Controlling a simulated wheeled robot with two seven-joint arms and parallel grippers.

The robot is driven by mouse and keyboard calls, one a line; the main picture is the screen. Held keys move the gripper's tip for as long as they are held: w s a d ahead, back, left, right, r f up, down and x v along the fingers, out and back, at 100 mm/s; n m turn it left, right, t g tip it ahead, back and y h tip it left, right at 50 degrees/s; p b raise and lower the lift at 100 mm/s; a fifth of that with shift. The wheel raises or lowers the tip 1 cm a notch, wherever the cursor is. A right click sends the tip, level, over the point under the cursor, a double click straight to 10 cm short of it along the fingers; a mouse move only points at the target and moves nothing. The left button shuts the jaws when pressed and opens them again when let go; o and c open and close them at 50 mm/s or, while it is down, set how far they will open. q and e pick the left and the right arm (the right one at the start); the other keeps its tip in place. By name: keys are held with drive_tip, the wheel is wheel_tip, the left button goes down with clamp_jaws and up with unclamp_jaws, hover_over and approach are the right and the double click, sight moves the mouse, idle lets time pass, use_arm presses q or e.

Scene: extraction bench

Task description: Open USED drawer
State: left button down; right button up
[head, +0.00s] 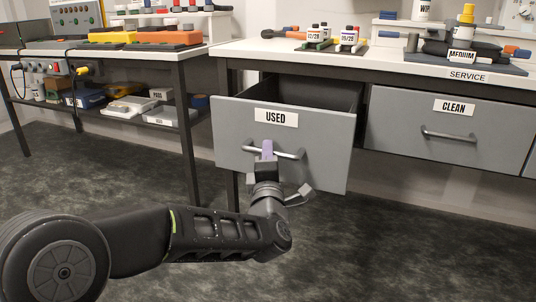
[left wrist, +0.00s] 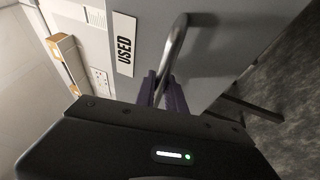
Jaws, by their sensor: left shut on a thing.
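The USED drawer (head: 232,128) is a grey drawer under the white bench, pulled out part way, with its dark inside showing from above. Its front carries a white USED label, also seen in the left wrist view (left wrist: 124,44). My left gripper (head: 267,150) is shut on the drawer's metal bar handle (head: 289,154), near its middle. In the left wrist view the handle (left wrist: 177,40) runs between the purple fingers (left wrist: 163,92). The drawer's contents, if any, are hidden. My right gripper is not in view.
The CLEAN drawer (head: 398,122) to the right is closed. Bottles and racks stand on the white bench top (head: 240,50) above. A second bench (head: 120,49) with a loaded lower shelf stands to the left. The dark floor (head: 370,250) in front is clear.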

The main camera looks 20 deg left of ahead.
use_arm(q)
drive_tip(key=c, duration=1.4)
unclamp_jaws()
drive_tip(key=p+v, duration=0.1)
drive_tip(key=v, duration=0.6)
drive_tip(key=shift+s+f+p, duration=0.15)
drive_tip(key=shift+s+p, duration=0.2)
drive_tip(key=shift+d, duration=0.15)
